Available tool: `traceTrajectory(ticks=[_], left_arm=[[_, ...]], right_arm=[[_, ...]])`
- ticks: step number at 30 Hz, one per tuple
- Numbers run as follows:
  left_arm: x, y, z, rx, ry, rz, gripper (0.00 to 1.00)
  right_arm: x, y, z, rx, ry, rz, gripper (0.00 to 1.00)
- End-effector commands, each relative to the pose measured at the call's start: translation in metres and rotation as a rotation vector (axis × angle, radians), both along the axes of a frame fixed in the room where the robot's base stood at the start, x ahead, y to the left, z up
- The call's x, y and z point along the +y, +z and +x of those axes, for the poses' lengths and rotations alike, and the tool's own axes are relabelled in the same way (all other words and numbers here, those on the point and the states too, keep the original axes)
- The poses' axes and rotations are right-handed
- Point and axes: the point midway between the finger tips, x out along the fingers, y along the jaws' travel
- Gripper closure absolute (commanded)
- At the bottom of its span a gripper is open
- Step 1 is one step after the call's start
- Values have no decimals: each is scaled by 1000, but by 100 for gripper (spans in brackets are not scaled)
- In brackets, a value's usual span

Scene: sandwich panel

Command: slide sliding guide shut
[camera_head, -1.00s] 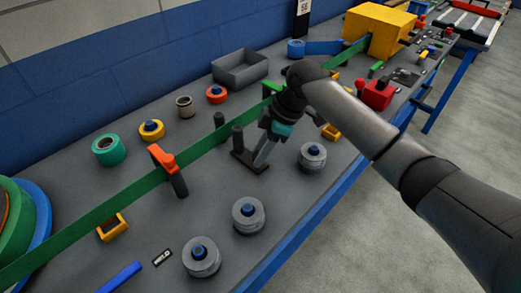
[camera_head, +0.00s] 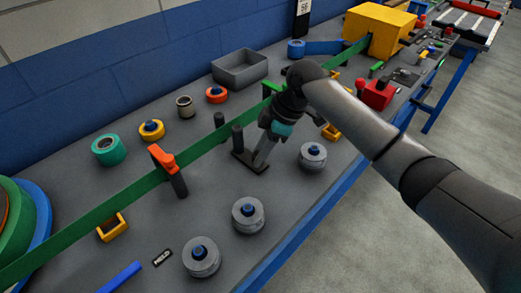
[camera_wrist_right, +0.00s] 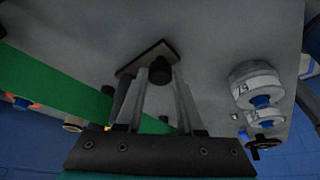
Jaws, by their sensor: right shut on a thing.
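The sliding guide has a dark base plate (camera_head: 241,159) on the grey bench, with an upright dark post (camera_head: 237,139) at its end near the green strip (camera_head: 205,139). Another dark post (camera_head: 219,120) stands on the far side of the strip. My right gripper (camera_head: 262,160) points down over the near end of the base plate. In the right wrist view its fingers (camera_wrist_right: 155,90) are shut on a short dark post (camera_wrist_right: 160,72) rising from the plate (camera_wrist_right: 135,63). The fingers partly hide this post. My left gripper is not in view.
An orange-topped post (camera_head: 163,158) stands by the strip to the left. Silver rollers (camera_head: 313,157) stand near the front edge. A grey bin (camera_head: 240,69) and coloured rolls (camera_head: 109,150) are at the back. A yellow box (camera_head: 378,30) is farther along.

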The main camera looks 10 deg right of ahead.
Motion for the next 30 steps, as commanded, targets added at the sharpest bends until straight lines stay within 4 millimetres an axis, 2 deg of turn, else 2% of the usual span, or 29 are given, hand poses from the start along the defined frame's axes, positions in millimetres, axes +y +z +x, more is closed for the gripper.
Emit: traceTrajectory(ticks=[12,21,22,28,30], left_arm=[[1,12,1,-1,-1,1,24],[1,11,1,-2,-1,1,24],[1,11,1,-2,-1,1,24],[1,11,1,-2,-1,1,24],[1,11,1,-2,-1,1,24]], right_arm=[[11,2,18,-3,-1,0,100],[13,2,20,-8,-1,3,100],[13,2,20,-8,-1,3,60],[13,1,19,-5,-1,3,38],[12,1,19,-4,0,2,33]])
